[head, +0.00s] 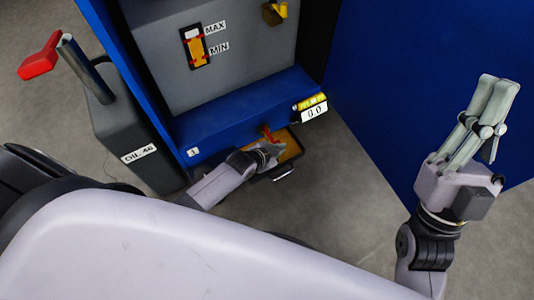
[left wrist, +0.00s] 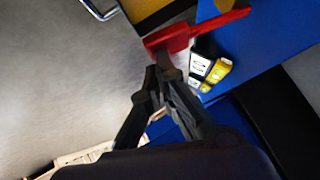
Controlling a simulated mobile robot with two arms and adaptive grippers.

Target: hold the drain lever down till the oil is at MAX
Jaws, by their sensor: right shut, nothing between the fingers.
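The red drain lever (head: 268,133) sticks out low on the blue cabinet front; it is large in the left wrist view (left wrist: 195,33). My left gripper (head: 270,152) is at the lever. In the left wrist view its fingertips (left wrist: 160,72) are close together at the lever's end and look in contact with it, with nothing visible between them. The sight glass (head: 197,52) shows yellow oil, its top close to the red mark by the MAX label (head: 215,27), well above the MIN label (head: 219,48). My right gripper (head: 492,100) is shut and empty, raised at the right.
A yellow tray (head: 291,146) with a metal handle lies below the lever. A blue panel (head: 400,80) fills the right side.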

